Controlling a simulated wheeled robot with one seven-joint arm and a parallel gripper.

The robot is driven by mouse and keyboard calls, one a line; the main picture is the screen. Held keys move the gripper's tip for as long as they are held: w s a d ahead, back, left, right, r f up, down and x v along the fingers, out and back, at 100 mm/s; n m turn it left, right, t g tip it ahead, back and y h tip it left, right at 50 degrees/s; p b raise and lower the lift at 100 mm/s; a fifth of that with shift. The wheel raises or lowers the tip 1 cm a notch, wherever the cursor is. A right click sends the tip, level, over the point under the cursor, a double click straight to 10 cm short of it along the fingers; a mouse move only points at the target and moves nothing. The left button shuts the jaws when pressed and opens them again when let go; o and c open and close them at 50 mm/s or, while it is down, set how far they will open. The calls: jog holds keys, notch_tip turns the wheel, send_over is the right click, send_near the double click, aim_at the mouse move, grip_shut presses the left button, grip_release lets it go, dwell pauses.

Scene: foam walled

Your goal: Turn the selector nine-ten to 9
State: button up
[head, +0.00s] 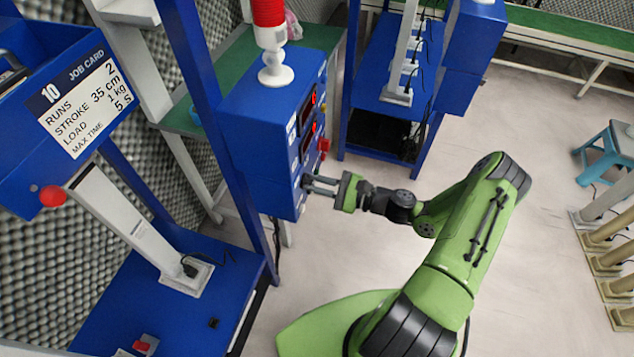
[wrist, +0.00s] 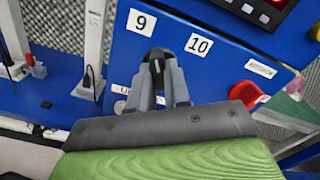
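The selector is a small black knob (wrist: 156,68) on the blue panel (wrist: 120,52) in the wrist view. Above it are a white label "9" (wrist: 141,22), up and slightly left, and a white label "10" (wrist: 199,44), up and to the right. My gripper (wrist: 157,72) has its two grey fingertips closed in on both sides of the knob, seemingly touching it. The fingers hide part of the knob, and I cannot tell exactly where it points. In the head view my gripper (head: 308,182) reaches the lower front face of the blue control box (head: 262,140); the knob is hidden there.
A red-digit display (wrist: 262,12) and a red part (wrist: 247,94) are right of the labels. A red beacon (head: 268,14) stands on the box. A blue job-card stand (head: 75,85) is at left. Open floor (head: 330,245) lies below my gripper.

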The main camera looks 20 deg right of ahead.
jog(key=o, duration=0.4)
jog(key=shift+c, duration=0.2)
jog(key=v, duration=1.5)
jog(key=shift+s+d, duration=0.25)
jog(key=shift+d, duration=0.1)
